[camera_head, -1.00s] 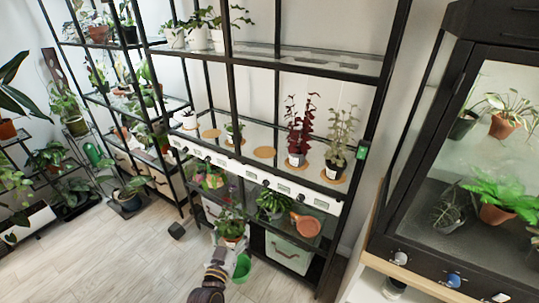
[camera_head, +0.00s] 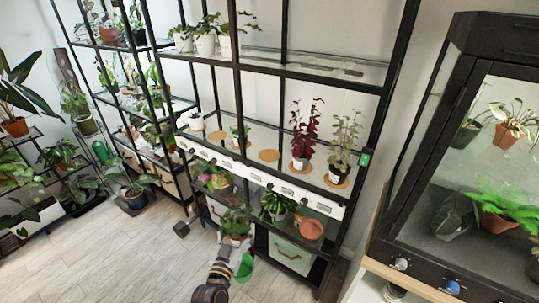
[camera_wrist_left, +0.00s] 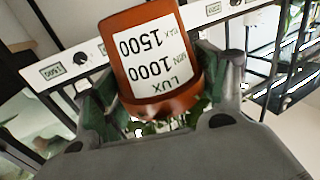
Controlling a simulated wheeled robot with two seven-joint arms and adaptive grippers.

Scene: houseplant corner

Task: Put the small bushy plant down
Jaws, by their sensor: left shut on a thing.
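The small bushy plant (camera_head: 236,221) is in a terracotta pot, held in front of the middle rack, below its white label strip. My left gripper (camera_head: 231,243) is shut on the pot. In the left wrist view the orange-brown pot (camera_wrist_left: 125,22) sits between the fingers of my left gripper (camera_wrist_left: 160,105). Its white label reads LUX, MIN 1000, MAX 1500, upside down in that view. Most of the foliage is hidden there behind the pot and gripper. My right gripper is not in view.
The rack's shelf (camera_head: 250,137) bears round cork mats, including a bare one (camera_head: 269,155), and a red-leaved plant (camera_head: 303,135). A leafy plant (camera_head: 277,204) and a terracotta pot (camera_head: 311,229) stand on the lower shelf. A green container (camera_head: 245,267) is beside my left arm. A glass cabinet (camera_head: 470,150) stands right.

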